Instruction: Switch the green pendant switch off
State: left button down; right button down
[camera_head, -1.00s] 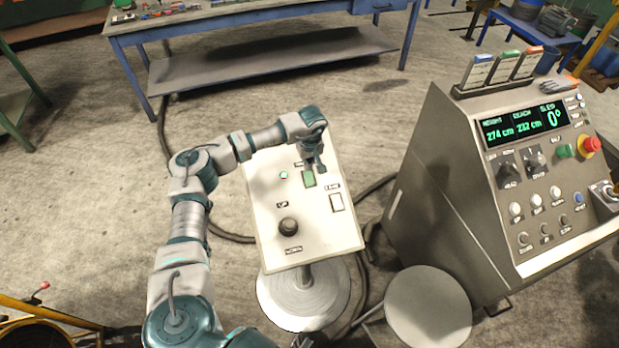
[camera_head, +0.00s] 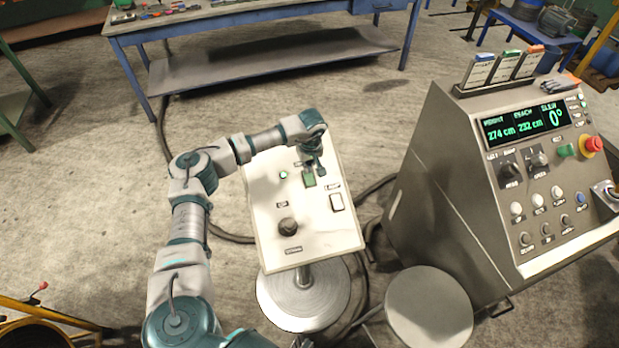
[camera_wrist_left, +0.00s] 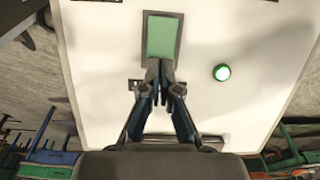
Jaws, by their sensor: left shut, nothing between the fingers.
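The green switch (camera_head: 308,180) is a green rectangular rocker in a dark frame on the white tilted panel (camera_head: 262,215). In the left wrist view the green switch (camera_wrist_left: 162,36) lies right ahead of my fingertips. My left gripper (camera_head: 318,171) is shut and empty, with its tips at the near edge of the rocker. In the left wrist view the left gripper (camera_wrist_left: 160,70) overlaps the rocker's lower edge; I cannot tell whether it touches. A small round green lamp (camera_head: 283,174) beside the switch looks lit. My right gripper is not in view.
A blue workbench (camera_head: 250,22) is behind.

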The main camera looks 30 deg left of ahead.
pick_arm(q)
jog(key=shift+f, duration=0.4)
jog(key=shift+r+p, duration=2.3)
jog(key=shift+r, duration=1.3)
jog(key=shift+f, duration=0.1)
